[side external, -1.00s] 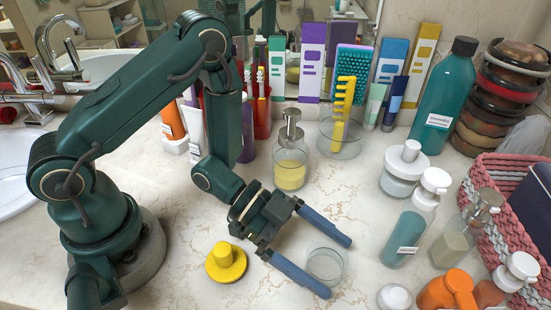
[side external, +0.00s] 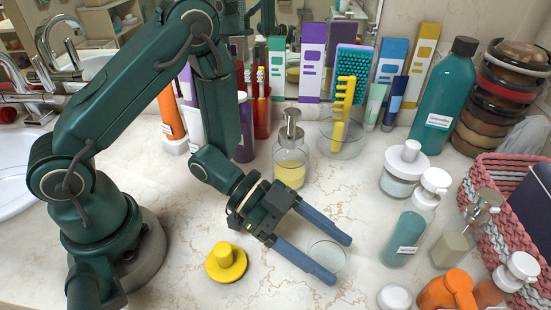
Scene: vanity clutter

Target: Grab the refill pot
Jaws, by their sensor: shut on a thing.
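The refill pot (side external: 326,252) looks like a small clear round glass jar standing on the counter at the lower middle. My gripper (side external: 341,260) reaches in from the left with its two blue fingers around the pot, one on the far side and one on the near side. It is shut on the pot. The near finger hides part of the pot's lower wall. The pot seems upright on the counter.
A yellow knobbed lid (side external: 226,263) lies left of my fingers. A glass pump bottle (side external: 290,167) and a glass cup (side external: 341,140) with a yellow comb stand behind. Teal bottle (side external: 404,238), white cap (side external: 394,297) and orange bottle (side external: 447,292) stand right. Marble counter between is clear.

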